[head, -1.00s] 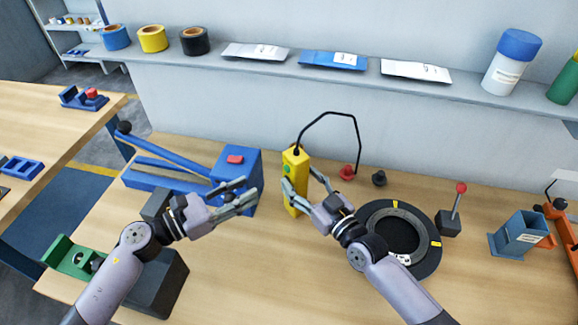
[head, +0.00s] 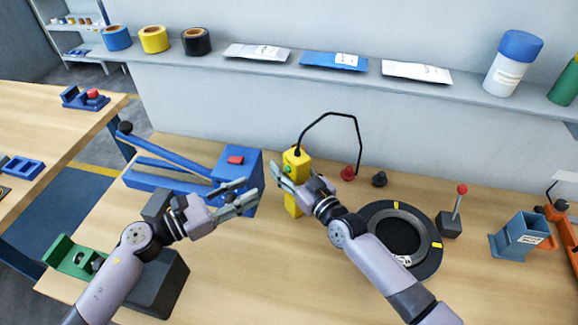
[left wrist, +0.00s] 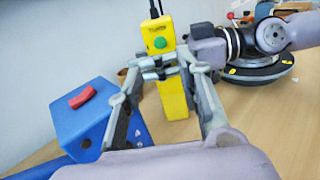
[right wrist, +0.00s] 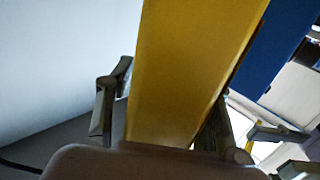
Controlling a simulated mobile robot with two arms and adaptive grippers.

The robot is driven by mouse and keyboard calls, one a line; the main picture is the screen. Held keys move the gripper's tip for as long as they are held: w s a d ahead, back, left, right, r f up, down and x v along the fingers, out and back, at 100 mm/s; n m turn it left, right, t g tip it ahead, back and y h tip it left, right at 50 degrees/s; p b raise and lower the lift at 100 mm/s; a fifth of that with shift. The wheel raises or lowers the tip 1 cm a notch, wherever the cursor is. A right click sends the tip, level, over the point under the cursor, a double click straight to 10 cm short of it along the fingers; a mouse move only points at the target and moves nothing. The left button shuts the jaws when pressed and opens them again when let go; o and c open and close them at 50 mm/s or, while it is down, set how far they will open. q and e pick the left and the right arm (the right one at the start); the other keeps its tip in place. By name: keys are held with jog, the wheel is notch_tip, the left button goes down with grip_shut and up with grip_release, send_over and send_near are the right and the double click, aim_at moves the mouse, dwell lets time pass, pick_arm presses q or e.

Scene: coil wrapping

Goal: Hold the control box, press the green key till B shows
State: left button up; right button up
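The yellow control box (head: 293,203) stands upright on the table, with a green key near its top and a black cable.
A blue lever press (head: 235,172) stands left of the box. A black ring (head: 436,262) lies to the right, with red (head: 348,173) and black (head: 379,179) knobs behind. A joystick (head: 451,222) and a blue-grey holder (head: 520,237) stand further right. The front middle is clear.

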aim_at(288, 170)
grip_shut()
pick_arm(q)
grip_shut()
dwell(0.6)
dwell(0.6)
dwell(0.7)
jog(key=w+d+n+t+y, duration=0.2)
jog(key=n+y, duration=0.4)
jog(key=n, duration=0.3)
jog(key=w+d+n+t+y, duration=0.2)
jog(key=d+n+t+y, duration=0.2)
jog(key=n, duration=0.6)
jog(key=shift+r+y, duration=0.4)
jog(key=shift+y, duration=0.7)
